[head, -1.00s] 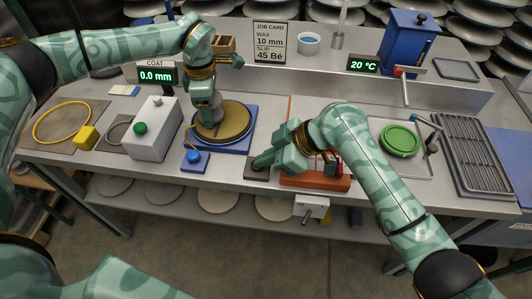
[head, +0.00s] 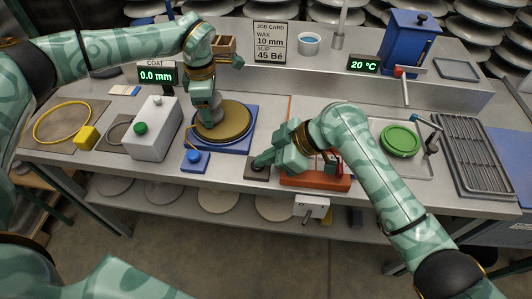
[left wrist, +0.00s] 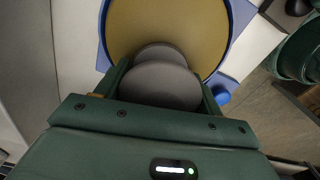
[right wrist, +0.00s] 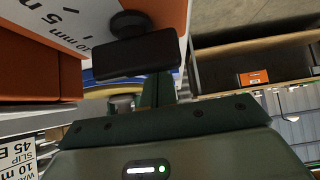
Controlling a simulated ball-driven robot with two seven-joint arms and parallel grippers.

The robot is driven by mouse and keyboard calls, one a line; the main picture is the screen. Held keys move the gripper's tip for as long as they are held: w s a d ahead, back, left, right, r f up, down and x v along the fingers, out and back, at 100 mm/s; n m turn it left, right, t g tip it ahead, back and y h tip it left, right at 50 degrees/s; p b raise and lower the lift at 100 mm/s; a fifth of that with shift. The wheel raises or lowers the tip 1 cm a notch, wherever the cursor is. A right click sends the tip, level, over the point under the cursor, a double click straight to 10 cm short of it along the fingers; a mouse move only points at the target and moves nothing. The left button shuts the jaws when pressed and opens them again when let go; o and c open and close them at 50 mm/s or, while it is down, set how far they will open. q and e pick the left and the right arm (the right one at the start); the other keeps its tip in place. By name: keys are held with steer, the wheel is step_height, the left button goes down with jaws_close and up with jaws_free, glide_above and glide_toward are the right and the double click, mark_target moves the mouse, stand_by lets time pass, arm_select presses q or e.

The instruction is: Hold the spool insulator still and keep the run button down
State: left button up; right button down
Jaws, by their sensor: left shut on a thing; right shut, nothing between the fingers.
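The spool insulator (left wrist: 158,84) is grey, with two rounded discs in the left wrist view. It stands over the gold turntable plate (head: 232,122) on a blue base. My left gripper (head: 208,122) is shut on it from above, and the arm hides most of it in the head view. A blue button (head: 194,158) on a small blue block, with a yellow cable to the turntable, sits in front; I cannot tell whether it is the run button. Nothing touches its top. My right gripper (head: 258,162) is shut and empty, right of that button, close to a dark block (head: 256,174).
An orange-red gauge fixture (head: 314,183) lies beside my right gripper. A white box with a green knob (head: 141,128) stands left of the turntable. A yellow ring (head: 62,104), green disc (head: 401,140) and slatted rack (head: 465,160) occupy the table sides. The coat display (head: 156,76) reads 0.0 mm.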

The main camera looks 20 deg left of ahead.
arm_select(q)
steer(key=shift+f, duration=0.15)
arm_select(e)
steer(key=shift+s+d+f, duration=0.1)
steer(key=shift+d+f, duration=0.05)
steer(key=shift+f, duration=0.3)
steer(key=shift+s+d+f, duration=0.1)
steer(key=shift+f, duration=0.35)
arm_select(q)
steer(key=shift+w+a+f, duration=0.15)
steer(key=shift+a, duration=0.05)
arm_select(e)
steer(key=r, duration=0.5)
steer(key=shift+w+a+r, duration=0.2)
steer(key=shift+w+r, duration=0.05)
steer(key=v, duration=1)
steer(key=shift+a, duration=0.15)
arm_select(q)
steer(key=shift+d, duration=0.1)
arm_select(e)
steer(key=shift+r, duration=0.15)
arm_select(q)
steer(key=o, duration=1.3)
steer(key=shift+o, duration=0.2)
